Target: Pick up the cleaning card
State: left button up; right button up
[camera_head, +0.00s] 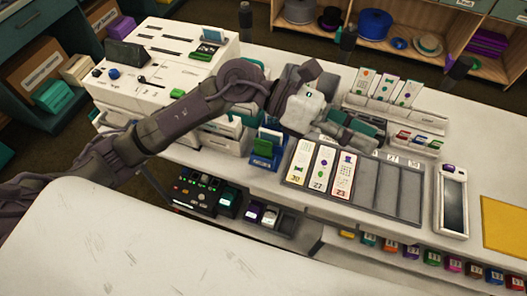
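I cannot tell for sure which card is the cleaning card. A blue holder (263,160) with a white and green top stands on the counter, left of my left gripper. Three printed cards (322,167) lie in the left slots of a grey tray (397,188); several more cards (387,88) stand in a white rack behind. My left gripper (352,130) is over the counter, just behind the grey tray and in front of the rack. Dark and green parts overlap at its fingers, so its opening and any held thing are unclear. My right gripper is out of view.
A white card machine (165,62) with slots and knobs stands at the left. A framed dark panel (453,203) and a yellow mat (506,224) lie at the right. A black control box (205,193) sits below the counter. A scratched white surface (190,245) fills the front left.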

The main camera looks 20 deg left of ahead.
pick_arm(q)
jog(key=w+a+f+m+y, duration=0.3)
jog(key=a+f+y, duration=0.4)
jog(key=f, duration=0.1)
jog(key=m+t+y, duration=0.1)
jog(key=t+y, duration=0.1)
jog(key=y, duration=0.6)
send_near(265, 147)
jog(key=f+p, duration=0.1)
jog(key=f, duration=0.1)
jog(key=f+p, duration=0.1)
jog(key=f, duration=0.2)
jog(key=shift+d+p, duration=0.2)
jog(key=shift+p, duration=0.1)
jog(key=shift+h, duration=0.3)
notch_tip(265, 147, down, 5)
jog(key=p, duration=0.3)
jog(key=shift+w+d+r, duration=0.1)
jog(key=shift+d, duration=0.05)
jog(key=shift+f, duration=0.35)
grip_shut()
